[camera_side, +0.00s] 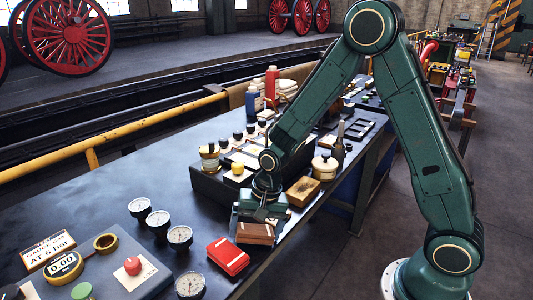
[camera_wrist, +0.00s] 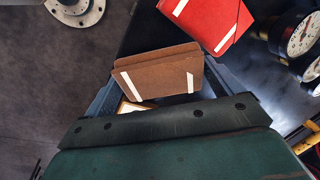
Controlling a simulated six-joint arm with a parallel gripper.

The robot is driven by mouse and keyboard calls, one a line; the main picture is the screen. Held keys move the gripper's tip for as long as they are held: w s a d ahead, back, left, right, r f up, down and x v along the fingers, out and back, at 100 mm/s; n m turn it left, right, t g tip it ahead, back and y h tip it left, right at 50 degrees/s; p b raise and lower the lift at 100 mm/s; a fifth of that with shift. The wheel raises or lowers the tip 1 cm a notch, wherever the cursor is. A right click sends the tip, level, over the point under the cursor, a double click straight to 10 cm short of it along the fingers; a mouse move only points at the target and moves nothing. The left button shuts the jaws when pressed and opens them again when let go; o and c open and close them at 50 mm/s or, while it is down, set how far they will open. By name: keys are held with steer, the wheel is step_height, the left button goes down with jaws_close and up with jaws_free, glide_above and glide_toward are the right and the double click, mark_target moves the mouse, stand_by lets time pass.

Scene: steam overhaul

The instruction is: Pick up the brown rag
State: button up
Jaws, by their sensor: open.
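The brown rag (camera_side: 255,233) is a folded, flat block with white strips, lying on the dark bench near its front edge.
A red folded rag (camera_side: 228,256) lies close beside the brown one. Several round gauges (camera_side: 180,237) stand to the left. A wooden-topped brush or block (camera_side: 303,190) and a cream pot (camera_side: 325,167) are to the right. The bench edge drops to the floor nearby.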

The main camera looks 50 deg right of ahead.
steer(key=shift+f, duration=0.2)
stand_by(0.4)
steer(key=c, duration=0.7)
steer(key=shift+r, duration=0.2)
steer(key=w+a+v, duration=0.1)
steer(key=v, duration=0.8)
steer(key=w+a+r+v, duration=0.1)
steer(key=w+v, duration=0.1)
steer(key=v, duration=0.8)
steer(key=shift+a, duration=0.3)
steer(key=n+g, duration=0.2)
steer(key=n, duration=0.6)
glide_toward(255, 227)
steer(key=w+d, duration=0.2)
steer(key=shift+w+d+f+n+y, duration=0.3)
steer(key=shift+n+y, duration=0.1)
steer(key=shift+n, duration=0.3)
